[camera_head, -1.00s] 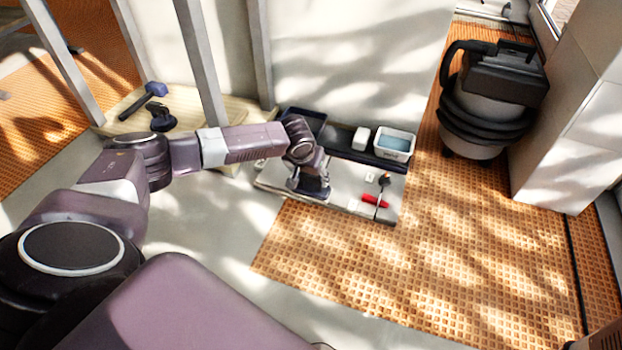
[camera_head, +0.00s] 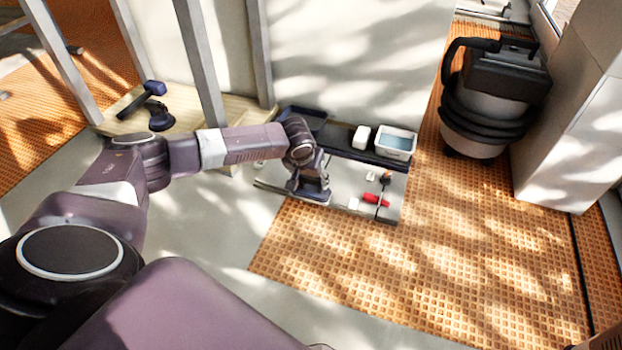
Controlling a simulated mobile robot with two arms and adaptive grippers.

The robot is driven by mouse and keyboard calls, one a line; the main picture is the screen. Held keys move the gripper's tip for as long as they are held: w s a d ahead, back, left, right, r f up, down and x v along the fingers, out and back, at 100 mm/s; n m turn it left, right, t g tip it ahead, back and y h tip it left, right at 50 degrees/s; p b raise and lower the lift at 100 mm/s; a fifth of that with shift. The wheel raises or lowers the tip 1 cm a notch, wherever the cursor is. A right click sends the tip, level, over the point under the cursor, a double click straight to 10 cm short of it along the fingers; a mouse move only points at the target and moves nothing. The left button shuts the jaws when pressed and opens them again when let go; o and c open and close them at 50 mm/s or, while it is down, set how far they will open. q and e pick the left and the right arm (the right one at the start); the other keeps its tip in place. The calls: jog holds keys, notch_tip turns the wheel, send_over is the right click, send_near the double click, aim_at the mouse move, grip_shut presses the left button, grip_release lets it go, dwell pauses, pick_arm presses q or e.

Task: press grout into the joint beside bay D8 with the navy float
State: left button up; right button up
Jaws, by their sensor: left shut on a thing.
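My left gripper (camera_head: 309,187) is low over the left part of the grey board (camera_head: 345,186), shut on a dark navy thing that looks like the float (camera_head: 312,198). The fingers and wrist cover much of it. The float is at the board's front edge; I cannot tell whether it touches the surface. No bay label is legible, so I cannot pick out bay D8 or its joint. My right gripper is not in view.
A red-handled tool (camera_head: 376,200) lies on the board's right part. Behind are a white block (camera_head: 361,138) and a water tub (camera_head: 395,143). A vacuum (camera_head: 488,100) stands right. Orange floor is clear in front.

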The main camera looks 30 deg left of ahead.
pick_arm(q)
jog(key=shift+f+b, duration=0.3)
jog(key=shift+f, duration=0.6)
dwell(0.4)
jog(key=shift+w, duration=0.1)
jog(key=shift+w+a, duration=0.25)
jog(key=shift+w, duration=0.65)
jog(key=shift+w+a, duration=0.2)
jog(key=shift+w, duration=0.65)
jog(key=shift+w+a+f+b, duration=0.1)
jog(key=shift+w+b, duration=0.4)
jog(key=shift+w, duration=0.3)
jog(key=shift+w+a+b, duration=0.2)
jog(key=shift+w+b, duration=0.1)
jog(key=shift+w, duration=0.2)
jog(key=shift+w+a+b, duration=0.15)
jog(key=shift+w+b, duration=0.15)
jog(key=shift+w, duration=0.2)
jog(key=w+b, duration=0.2)
jog(key=w, duration=0.1)
jog(key=shift+a+f+b, duration=0.2)
jog(key=shift+a+b, duration=0.1)
jog(key=shift+w+a+r, duration=0.1)
jog(key=shift+w+r, duration=0.1)
jog(key=shift+w, duration=0.1)
